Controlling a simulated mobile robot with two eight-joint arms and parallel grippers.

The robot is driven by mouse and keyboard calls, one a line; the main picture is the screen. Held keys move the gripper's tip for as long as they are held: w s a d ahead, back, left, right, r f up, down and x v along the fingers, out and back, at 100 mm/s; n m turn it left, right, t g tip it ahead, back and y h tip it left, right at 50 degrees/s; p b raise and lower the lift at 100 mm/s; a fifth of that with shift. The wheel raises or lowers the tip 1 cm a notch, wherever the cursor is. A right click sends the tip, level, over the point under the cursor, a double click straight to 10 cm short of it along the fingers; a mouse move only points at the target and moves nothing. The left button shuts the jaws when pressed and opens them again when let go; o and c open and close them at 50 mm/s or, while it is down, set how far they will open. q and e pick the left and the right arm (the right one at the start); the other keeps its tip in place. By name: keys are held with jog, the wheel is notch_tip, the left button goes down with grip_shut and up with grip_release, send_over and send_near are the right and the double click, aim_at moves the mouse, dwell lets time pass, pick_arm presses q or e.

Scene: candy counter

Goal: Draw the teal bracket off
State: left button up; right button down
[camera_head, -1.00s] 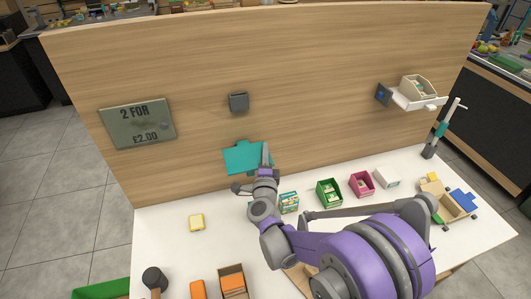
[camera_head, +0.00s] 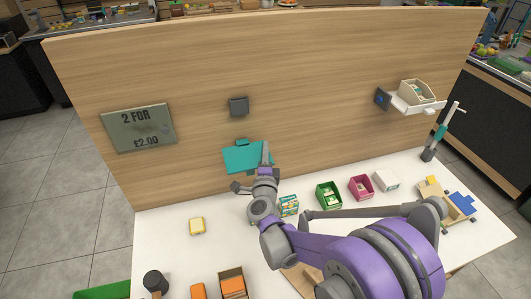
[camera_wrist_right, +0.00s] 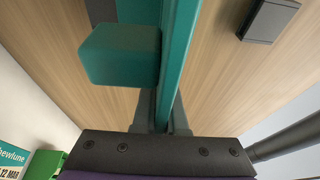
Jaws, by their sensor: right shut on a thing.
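The teal bracket (camera_head: 243,158) is a flat plate with a small tab on top, in front of the wooden panel below a dark grey block (camera_head: 239,106). My right gripper (camera_head: 264,160) is shut on the bracket's right side. In the right wrist view the bracket (camera_wrist_right: 181,50) runs edge-on between the fingers (camera_wrist_right: 160,112), with a chunky teal block on its left. The dark grey block (camera_wrist_right: 269,20) shows apart from it at upper right. I cannot tell whether the bracket touches the panel. My left gripper is not in view.
A price sign (camera_head: 138,128) hangs left; a white shelf (camera_head: 414,103) juts out at right.

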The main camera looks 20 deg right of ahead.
jog(key=shift+r+p, duration=0.5)
jog(key=shift+r, duration=1.1)
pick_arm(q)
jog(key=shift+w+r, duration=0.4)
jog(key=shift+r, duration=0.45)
